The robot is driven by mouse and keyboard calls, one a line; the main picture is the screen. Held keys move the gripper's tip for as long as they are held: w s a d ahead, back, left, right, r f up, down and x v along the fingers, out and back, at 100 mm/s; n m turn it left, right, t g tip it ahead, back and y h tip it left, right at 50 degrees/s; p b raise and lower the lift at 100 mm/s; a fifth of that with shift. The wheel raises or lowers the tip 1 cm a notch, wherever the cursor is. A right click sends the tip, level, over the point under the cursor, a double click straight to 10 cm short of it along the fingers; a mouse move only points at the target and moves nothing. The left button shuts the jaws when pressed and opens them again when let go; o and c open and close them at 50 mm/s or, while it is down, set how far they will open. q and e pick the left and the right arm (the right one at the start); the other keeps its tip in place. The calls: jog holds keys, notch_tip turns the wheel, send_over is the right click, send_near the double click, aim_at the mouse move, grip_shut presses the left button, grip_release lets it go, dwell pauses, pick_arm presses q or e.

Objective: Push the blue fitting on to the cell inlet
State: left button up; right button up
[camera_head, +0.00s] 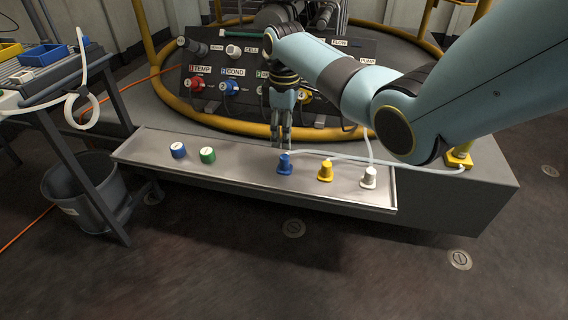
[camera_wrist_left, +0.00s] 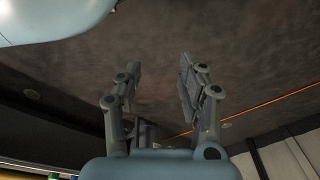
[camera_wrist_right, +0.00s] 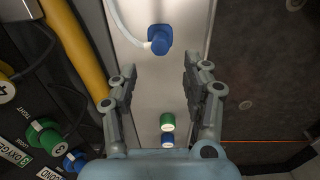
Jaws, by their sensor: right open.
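The blue fitting (camera_head: 285,165) stands on the metal tray (camera_head: 235,174) with a pale hose running from it. My right gripper (camera_head: 282,144) is just behind and above it, fingers pointing down. In the right wrist view the right gripper (camera_wrist_right: 158,76) is open and empty, and the blue fitting (camera_wrist_right: 160,40) lies beyond the fingertips, apart from them. A white knob-like port (camera_head: 233,50), taken as the cell inlet, is beside the CELL label on the dark panel. My left gripper (camera_wrist_left: 159,70) is open and empty over dark floor; the head view does not show it.
A yellow fitting (camera_head: 325,172) and a white fitting (camera_head: 369,178) stand right of the blue one, with hoses. A blue cap (camera_head: 178,150) and a green cap (camera_head: 207,155) stand at the tray's left. A yellow rail (camera_head: 242,128) curves between tray and panel. My right arm hides part of the panel.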

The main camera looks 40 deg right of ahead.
aim_at(285, 156)
notch_tip(285, 156, down, 6)
jog(key=b, duration=0.5)
jog(key=shift+s+f, duration=0.1)
jog(key=shift+f, duration=0.85)
pick_arm(q)
jog(key=w+d+r+t, duration=0.2)
jog(key=w+r, duration=0.2)
jog(key=shift+w+d+r+t+h+b, duration=0.2)
jog(key=shift+w+r+t+h+b, duration=0.1)
jog(key=shift+r+t+h, duration=0.1)
pick_arm(e)
jog(key=shift+f, duration=0.5)
pick_arm(q)
jog(key=shift+r+p, duration=0.3)
jog(key=shift+w+r, duration=0.15)
jog(key=shift+r, duration=0.2)
pick_arm(e)
grip_shut()
